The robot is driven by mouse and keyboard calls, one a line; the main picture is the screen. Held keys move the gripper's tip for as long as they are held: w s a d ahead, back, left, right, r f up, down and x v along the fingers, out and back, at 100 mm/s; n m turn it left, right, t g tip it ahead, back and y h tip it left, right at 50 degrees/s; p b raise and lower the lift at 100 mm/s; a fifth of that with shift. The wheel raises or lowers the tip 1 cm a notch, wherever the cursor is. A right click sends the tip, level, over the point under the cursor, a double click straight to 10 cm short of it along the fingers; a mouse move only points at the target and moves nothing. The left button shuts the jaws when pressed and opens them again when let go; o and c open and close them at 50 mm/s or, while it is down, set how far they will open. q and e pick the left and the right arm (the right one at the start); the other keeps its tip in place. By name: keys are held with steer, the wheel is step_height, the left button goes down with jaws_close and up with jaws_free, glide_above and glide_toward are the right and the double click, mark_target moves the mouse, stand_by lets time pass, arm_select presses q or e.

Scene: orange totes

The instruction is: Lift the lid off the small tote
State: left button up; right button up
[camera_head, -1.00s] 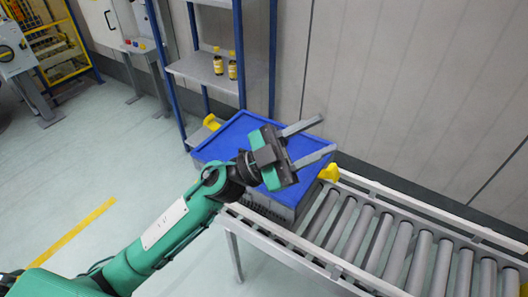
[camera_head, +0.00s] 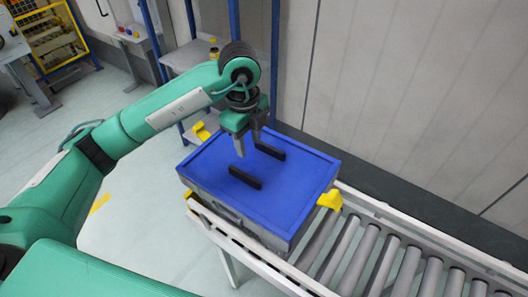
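The small tote (camera_head: 240,222) is grey and sits on the near end of a roller conveyor. Its flat blue lid (camera_head: 285,200) is on top, with two black bars on it, a near one (camera_head: 245,177) and a far one (camera_head: 270,151). My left gripper (camera_head: 249,152) points down over the lid's back left part. Its two grey fingers are apart with nothing between them, and their tips appear close to the bars. I cannot tell whether they touch the bars or the lid. My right gripper is not in view.
The roller conveyor (camera_head: 370,250) runs empty to the lower right. A blue-framed shelf (camera_head: 186,55) stands close behind, and a grey wall (camera_head: 400,90) runs along the right.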

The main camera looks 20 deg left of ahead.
arm_select(q)
steer(key=w+a, duration=0.1)
steer(key=p, duration=0.1)
glide_above(244, 173)
steer(key=d, duration=0.1)
steer(key=shift+y, duration=0.3)
step_height(244, 173, down, 5)
steer(key=shift+s+f, duration=0.15)
steer(key=shift+f, duration=0.05)
step_height(244, 173, down, 3)
steer(key=shift+a+r+p, duration=0.1)
steer(key=shift+p, duration=0.3)
steer(key=f+p, duration=0.1)
steer(key=f, duration=0.2)
steer(key=shift+a+f+p, duration=0.3)
steer(key=shift+a+p, duration=0.05)
steer(key=shift+p, duration=0.05)
steer(key=shift+f, duration=0.6)
jaws_close()
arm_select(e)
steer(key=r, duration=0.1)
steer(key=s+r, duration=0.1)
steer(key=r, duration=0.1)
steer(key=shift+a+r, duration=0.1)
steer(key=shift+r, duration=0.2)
